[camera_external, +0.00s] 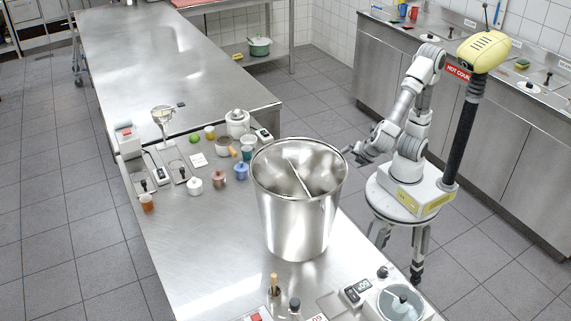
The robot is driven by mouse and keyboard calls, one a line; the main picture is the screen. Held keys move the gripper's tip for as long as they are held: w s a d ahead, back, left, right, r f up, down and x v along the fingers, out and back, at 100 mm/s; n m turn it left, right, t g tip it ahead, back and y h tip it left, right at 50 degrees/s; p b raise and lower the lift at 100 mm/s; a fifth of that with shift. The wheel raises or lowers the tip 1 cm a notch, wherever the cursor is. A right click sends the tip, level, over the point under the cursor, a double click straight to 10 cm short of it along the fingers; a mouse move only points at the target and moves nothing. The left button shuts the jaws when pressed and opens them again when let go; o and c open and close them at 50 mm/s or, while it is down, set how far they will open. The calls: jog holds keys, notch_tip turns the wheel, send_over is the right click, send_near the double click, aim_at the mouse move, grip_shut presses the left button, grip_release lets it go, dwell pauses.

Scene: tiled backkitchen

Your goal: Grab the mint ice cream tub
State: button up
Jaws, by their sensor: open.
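No tub in view can be made out for sure as the mint ice cream tub; the small items on the steel counter (190,255) are too small to read, and the big pot hides part of the counter. My gripper (350,153) is at the pot's right side, near its rim in the picture, with its fingers pointing left. It is open and I see nothing between its fingers. Whether it touches the pot cannot be told.
A tall steel pot (297,225) with a long utensil stands on the counter. A scale (400,303) sits front right. The counter's front left is bare.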

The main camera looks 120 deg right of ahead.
jog(key=w+a+r+n+t+h+p, duration=0.1)
jog(key=w+a+n+t+h+p, duration=0.2)
jog(key=w+n+t, duration=0.6)
jog(key=w+a+r+n+t+h+p, duration=0.1)
jog(key=w+a+n+t+h+p, duration=0.2)
jog(key=w+a+n, duration=0.5)
jog(key=w+d, duration=0.2)
jog(key=d, duration=0.1)
jog(key=w+d+n+b, duration=0.1)
jog(key=w+d, duration=0.1)
jog(key=d, duration=0.2)
jog(key=w+d+n+t+y, duration=0.1)
jog(key=w+d, duration=0.1)
jog(key=d, duration=0.1)
jog(key=shift+w+d+f, duration=0.3)
jog(key=shift+d, duration=0.05)
jog(key=b+x, duration=0.1)
jog(key=x, duration=0.4)
jog(key=shift+d, duration=0.2)
jog(key=c, duration=1.4)
